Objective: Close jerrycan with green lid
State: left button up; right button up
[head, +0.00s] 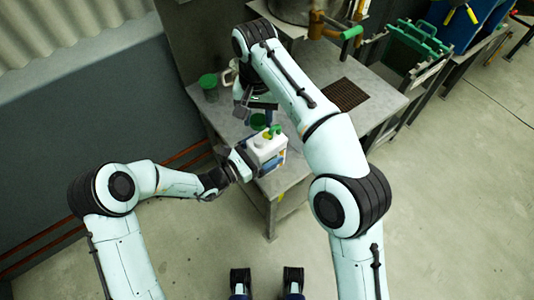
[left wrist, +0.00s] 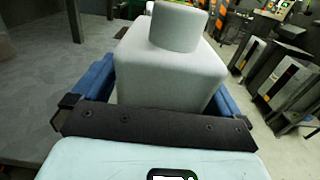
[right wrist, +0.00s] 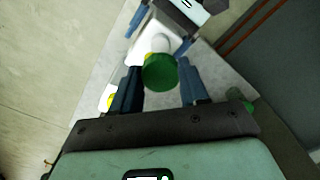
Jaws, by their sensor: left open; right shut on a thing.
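A white jerrycan (head: 264,151) with a blue-and-yellow label stands near the front of the metal table. My left gripper (head: 243,163) is beside it; in the left wrist view the jerrycan's white body (left wrist: 170,75) and round neck (left wrist: 178,25) lie between the open blue fingers. My right gripper (right wrist: 160,85) is shut on a round green lid (right wrist: 160,72). In the head view the lid (head: 258,121) is just behind the jerrycan's top. In the right wrist view it overlaps the white neck (right wrist: 158,43); the gap between them cannot be told. A small green part (head: 275,130) also shows at the jerrycan's top.
A dark grate (head: 345,94) lies to the right. A machine with a brass pipe and green-handled tap (head: 352,32) stands behind.

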pick_arm(q)
jog(key=shift+w+d, duration=0.15)
jog(key=c, duration=1.4)
pick_arm(e)
send_over(259, 141)
jog(key=shift+f, duration=2.5)
jog(key=shift+f, duration=0.15)
jog(key=shift+f, duration=0.75)
jog(key=shift+f, duration=0.5)
